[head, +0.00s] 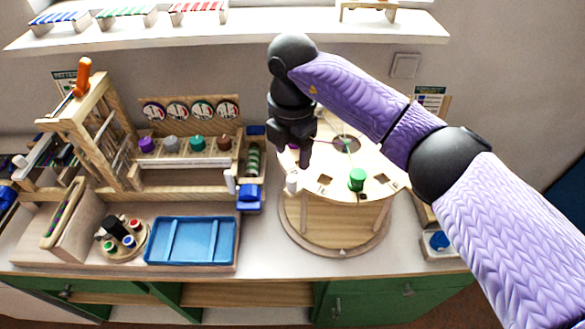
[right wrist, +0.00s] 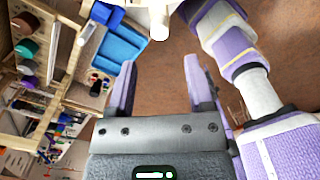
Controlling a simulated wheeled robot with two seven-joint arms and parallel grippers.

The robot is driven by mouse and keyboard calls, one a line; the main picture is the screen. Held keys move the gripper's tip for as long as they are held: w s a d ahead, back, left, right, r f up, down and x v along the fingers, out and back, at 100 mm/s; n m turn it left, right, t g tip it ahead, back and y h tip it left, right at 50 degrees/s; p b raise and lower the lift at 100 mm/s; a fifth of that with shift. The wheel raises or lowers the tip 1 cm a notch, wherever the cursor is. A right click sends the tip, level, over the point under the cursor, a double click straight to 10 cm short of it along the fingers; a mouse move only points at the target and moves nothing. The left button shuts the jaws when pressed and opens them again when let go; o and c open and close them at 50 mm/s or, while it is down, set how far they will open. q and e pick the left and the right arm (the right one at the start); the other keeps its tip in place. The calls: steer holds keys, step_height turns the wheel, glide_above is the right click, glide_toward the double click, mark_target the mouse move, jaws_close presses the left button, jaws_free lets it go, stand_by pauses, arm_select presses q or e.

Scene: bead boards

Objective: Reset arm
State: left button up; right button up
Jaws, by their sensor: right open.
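My right gripper (head: 293,153) hangs from the purple-sleeved right arm in the head view, pointing down by the back left of a round wooden stand (head: 325,188). In the right wrist view, the two fingers of the gripper (right wrist: 160,80) are apart with nothing between them. A green cylinder (head: 357,179) stands on the round top, to the right of the gripper. A white peg (head: 291,184) shows just below the gripper in the head view; I cannot tell whether they touch. My left gripper is not in view.
A blue tray (head: 190,240) lies at the front left of the counter. A wooden frame (head: 92,128) with an orange handle stands behind it, beside a rack of colored knobs (head: 198,144). A shelf (head: 270,22) runs along the back wall. A blue button box (head: 437,241) is at the right.

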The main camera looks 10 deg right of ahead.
steer(key=shift+r, duration=0.95)
steer(key=shift+a, duration=0.1)
